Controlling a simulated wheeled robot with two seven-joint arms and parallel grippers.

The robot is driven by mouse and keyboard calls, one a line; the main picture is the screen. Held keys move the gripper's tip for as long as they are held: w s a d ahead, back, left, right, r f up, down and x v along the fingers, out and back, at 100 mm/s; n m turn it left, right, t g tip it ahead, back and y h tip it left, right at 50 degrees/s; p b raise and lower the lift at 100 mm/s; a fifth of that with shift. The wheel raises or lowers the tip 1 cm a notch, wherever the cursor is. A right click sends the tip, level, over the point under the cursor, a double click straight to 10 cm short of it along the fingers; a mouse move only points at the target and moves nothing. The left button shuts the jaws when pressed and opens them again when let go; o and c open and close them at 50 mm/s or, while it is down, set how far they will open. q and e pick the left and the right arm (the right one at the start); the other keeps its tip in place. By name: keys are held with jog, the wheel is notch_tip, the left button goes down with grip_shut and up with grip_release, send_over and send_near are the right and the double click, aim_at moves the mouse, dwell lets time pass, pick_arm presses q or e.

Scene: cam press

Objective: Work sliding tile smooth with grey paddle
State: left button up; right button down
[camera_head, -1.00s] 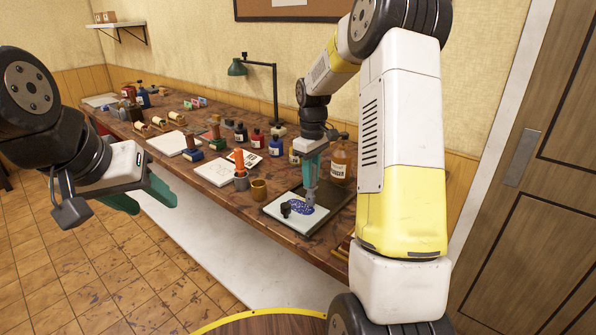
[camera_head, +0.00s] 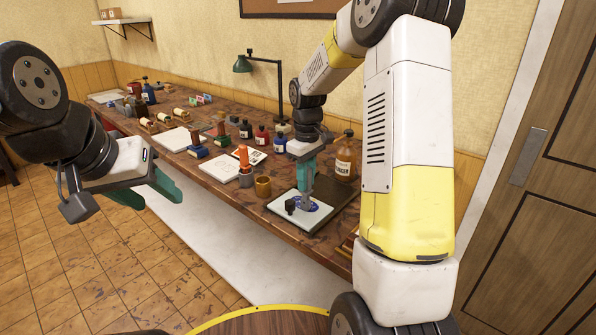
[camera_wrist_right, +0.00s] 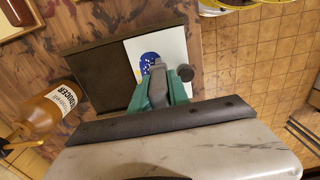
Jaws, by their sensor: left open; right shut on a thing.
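A black knob (camera_head: 290,207) stands on the tile and also shows in the right wrist view (camera_wrist_right: 185,73). My right gripper (camera_head: 304,180) is shut on the grey paddle (camera_head: 304,196), pointing down over the tile. The paddle (camera_wrist_right: 158,70) overlaps the blue patch, hiding part of it; I cannot tell how firmly it touches. My left gripper (camera_head: 157,198) is open and empty, off the bench's front edge.
The dark board (camera_head: 334,191) adjoins the tile. A brown labelled bottle (camera_head: 345,160) stands behind it. A brown cup (camera_head: 263,187) and a grey pot with an orange-handled tool (camera_head: 244,176) stand left of the tile. Several ink bottles and a green lamp (camera_head: 243,65) are further back.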

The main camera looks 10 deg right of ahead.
jog(key=shift+s+a, duration=0.25)
jog(key=shift+a, duration=0.05)
jog(key=shift+w+d, duration=1.65)
jog(key=shift+d, duration=0.45)
jog(key=shift+s+a, duration=0.85)
jog(key=shift+a, duration=0.2)
jog(key=shift+s+a, duration=0.8)
jog(key=shift+a, duration=0.25)
jog(key=shift+r, duration=0.1)
jog(key=shift+r, duration=3.45)
notch_tip(320, 180, down, 6)
jog(key=w+a, duration=0.1)
jog(key=shift+w+a, duration=0.15)
jog(key=shift+w, duration=0.25)
